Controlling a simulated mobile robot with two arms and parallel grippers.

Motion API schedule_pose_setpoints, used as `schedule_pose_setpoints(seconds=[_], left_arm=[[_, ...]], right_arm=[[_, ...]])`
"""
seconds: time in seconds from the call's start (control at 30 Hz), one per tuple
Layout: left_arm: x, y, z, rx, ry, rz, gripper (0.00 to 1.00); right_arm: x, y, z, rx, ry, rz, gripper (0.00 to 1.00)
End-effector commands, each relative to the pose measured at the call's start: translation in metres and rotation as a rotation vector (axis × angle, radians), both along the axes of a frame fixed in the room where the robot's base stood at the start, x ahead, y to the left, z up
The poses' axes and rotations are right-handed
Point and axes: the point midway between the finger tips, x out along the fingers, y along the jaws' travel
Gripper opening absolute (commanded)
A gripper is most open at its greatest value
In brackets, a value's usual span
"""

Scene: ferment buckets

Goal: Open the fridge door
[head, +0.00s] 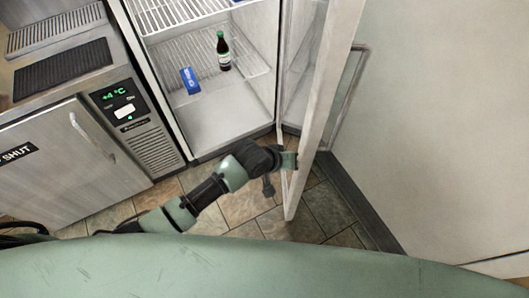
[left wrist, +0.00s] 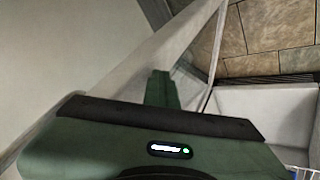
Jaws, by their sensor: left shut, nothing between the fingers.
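The fridge door (head: 322,90) stands wide open on the right side of the fridge, its edge toward me. The fridge interior (head: 220,118) is exposed, with wire shelves, a dark bottle (head: 223,52) and a blue carton (head: 190,80). My left gripper (head: 289,160) is shut and empty, at the door's lower part on its inner side. I cannot tell whether it touches the door. In the left wrist view the shut fingers (left wrist: 160,88) lie in front of the pale door (left wrist: 140,60). My right gripper is out of view.
A shut cabinet (head: 60,165) with a display panel (head: 122,103) stands left of the fridge. A pale wall (head: 450,130) with a dark baseboard (head: 355,205) is close on the right. Tiled floor (head: 245,205) shows below the fridge opening.

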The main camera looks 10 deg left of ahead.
Motion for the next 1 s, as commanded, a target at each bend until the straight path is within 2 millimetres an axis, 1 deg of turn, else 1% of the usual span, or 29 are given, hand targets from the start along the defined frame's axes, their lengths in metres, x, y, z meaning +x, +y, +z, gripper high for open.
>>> schedule_pose_setpoints(seconds=[0.03,0.2,0.3,0.43,0.53,0.67,1.0], left_arm=[[0.001,-0.016,0.001,-0.006,0.001,-0.002,0.0],[0.005,-0.053,-0.001,-0.004,0.0,-0.002,0.0],[0.008,-0.072,-0.002,-0.003,0.001,-0.002,0.0],[0.012,-0.09,-0.002,-0.001,-0.001,-0.002,0.0],[0.014,-0.1,-0.002,0.0,0.0,-0.002,0.0],[0.016,-0.105,-0.002,0.001,0.0,-0.001,0.0],[0.017,-0.107,-0.001,0.0,-0.001,0.0,0.0]], right_arm=[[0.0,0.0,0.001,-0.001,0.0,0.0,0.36],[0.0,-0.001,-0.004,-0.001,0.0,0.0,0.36],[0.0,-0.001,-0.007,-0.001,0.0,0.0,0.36],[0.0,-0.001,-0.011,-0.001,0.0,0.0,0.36],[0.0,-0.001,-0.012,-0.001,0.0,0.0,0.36],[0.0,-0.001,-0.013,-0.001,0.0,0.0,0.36],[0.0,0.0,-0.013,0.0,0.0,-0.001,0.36]])
